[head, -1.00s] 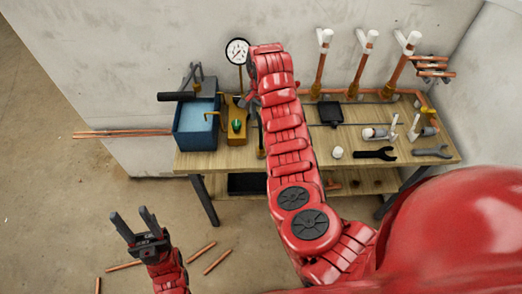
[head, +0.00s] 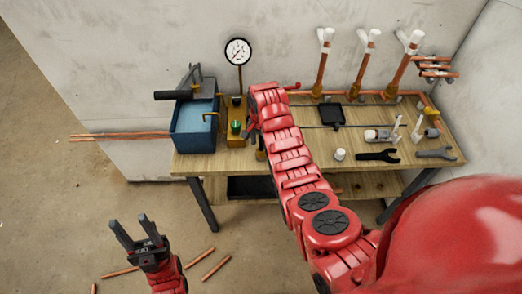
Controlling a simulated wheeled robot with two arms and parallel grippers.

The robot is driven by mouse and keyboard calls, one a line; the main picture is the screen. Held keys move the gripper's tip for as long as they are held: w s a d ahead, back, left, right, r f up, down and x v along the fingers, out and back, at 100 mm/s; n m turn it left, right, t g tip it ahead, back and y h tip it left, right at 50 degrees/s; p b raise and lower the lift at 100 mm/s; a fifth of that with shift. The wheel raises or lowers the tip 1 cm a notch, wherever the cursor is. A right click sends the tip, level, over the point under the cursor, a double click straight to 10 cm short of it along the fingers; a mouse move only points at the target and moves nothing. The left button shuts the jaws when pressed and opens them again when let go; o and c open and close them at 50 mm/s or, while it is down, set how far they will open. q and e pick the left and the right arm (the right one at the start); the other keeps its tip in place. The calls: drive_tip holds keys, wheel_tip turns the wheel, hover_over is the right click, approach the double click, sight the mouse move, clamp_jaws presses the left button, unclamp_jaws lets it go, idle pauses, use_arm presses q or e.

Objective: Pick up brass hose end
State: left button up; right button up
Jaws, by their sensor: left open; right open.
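A small bent brass piece (head: 211,115), which looks like the brass hose end, sits at the right rim of the blue water tank (head: 193,138). It is too small to make out in detail. My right arm reaches over the bench, and its far end is just right of the yellow pump box (head: 236,138) with the green knob. My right gripper is hidden behind that arm. My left gripper (head: 134,232) is open and empty, low at the left over the floor, well away from the bench.
The wooden bench (head: 215,163) stands against the wall. A pressure gauge (head: 238,51) rises behind the pump box. Copper risers (head: 322,73) with white tops stand at the back. Wrenches (head: 377,156) and a white cup (head: 340,155) lie right of my arm. Copper offcuts (head: 215,265) lie on the floor.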

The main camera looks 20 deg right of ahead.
sight(261, 149)
drive_tip(key=shift+f, duration=0.25)
drive_tip(key=shift+f+p, duration=0.55)
drive_tip(key=shift+f, duration=0.95)
drive_tip(key=c, duration=1.1)
drive_tip(key=shift+w+r, duration=0.15)
drive_tip(key=shift+c, duration=0.2)
